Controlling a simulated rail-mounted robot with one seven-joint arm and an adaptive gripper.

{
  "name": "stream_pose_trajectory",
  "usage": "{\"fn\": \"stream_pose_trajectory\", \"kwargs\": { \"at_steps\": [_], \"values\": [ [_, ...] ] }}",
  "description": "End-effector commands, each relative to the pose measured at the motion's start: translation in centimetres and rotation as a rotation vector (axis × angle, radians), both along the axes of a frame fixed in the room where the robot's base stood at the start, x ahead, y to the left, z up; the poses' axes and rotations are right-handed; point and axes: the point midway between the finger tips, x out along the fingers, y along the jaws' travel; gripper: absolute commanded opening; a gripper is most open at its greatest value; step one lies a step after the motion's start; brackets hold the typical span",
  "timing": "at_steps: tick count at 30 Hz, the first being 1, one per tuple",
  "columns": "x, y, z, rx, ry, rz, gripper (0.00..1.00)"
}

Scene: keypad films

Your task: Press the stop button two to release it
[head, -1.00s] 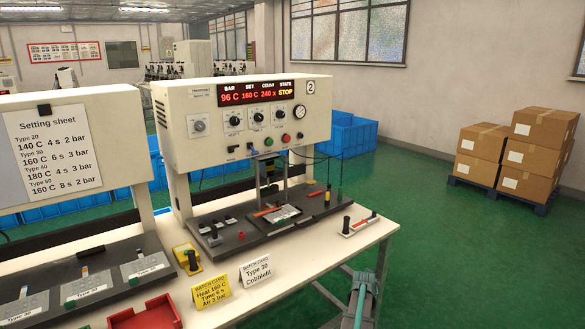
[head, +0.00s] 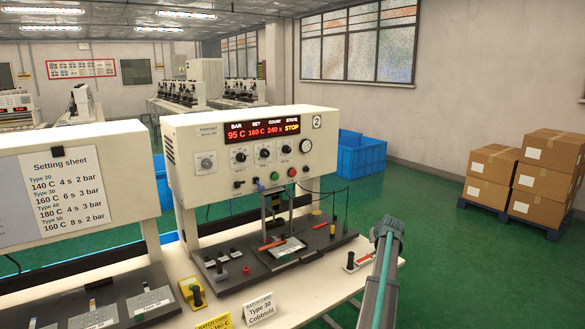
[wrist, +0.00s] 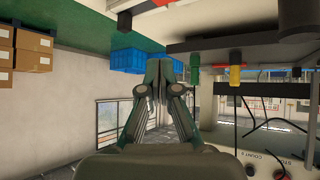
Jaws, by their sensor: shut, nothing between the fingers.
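Machine two is the white press (head: 182,150) marked with a 2, and its lit display (head: 262,131) reads 95 C, 160 C, 240 x and STOP. A round red button (head: 292,172) sits low on its front panel, right of a green button (head: 275,176). Whether the red button is pressed in is too small to tell. In the wrist view, which is upside down, a red button (wrist: 281,174) shows at the lower right edge. My gripper (wrist: 158,66) is shut and empty, apart from the panel. My arm shows right of the press in the head view.
The press bed (head: 262,285) holds a plate, small knobs and upright posts. Thin black cables hang at its right. Stacked boxes (head: 493,162) stand far right. Blue crates (head: 360,155) are behind.

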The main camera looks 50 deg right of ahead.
Motion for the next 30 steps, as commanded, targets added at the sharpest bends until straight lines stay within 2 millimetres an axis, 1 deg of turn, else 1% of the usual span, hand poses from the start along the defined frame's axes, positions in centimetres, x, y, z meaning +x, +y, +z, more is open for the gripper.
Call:
{"fn": "stream_pose_trajectory", "kwargs": {
  "at_steps": [1, 3, 5, 9, 15, 18, 21, 24, 27, 30],
  "values": [
    [1.7, 0.0, 2.1, 0.000, 0.014, 0.061, 0.00],
    [3.9, 0.7, 4.0, -0.001, 0.035, 0.154, 0.00],
    [5.6, 1.3, 5.6, -0.005, 0.050, 0.233, 0.00],
    [9.5, 3.1, 9.4, -0.021, 0.078, 0.420, 0.00],
    [14.5, 5.9, 15.2, -0.067, 0.098, 0.687, 0.00],
    [16.6, 7.4, 17.8, -0.096, 0.100, 0.810, 0.00],
    [18.1, 8.6, 20.0, -0.126, 0.099, 0.912, 0.00],
    [19.2, 9.7, 21.5, -0.149, 0.097, 0.988, 0.00],
    [19.9, 10.3, 22.5, -0.165, 0.096, 1.037, 0.00],
    [20.2, 10.7, 22.9, -0.174, 0.094, 1.062, 0.00]
  ]
}}
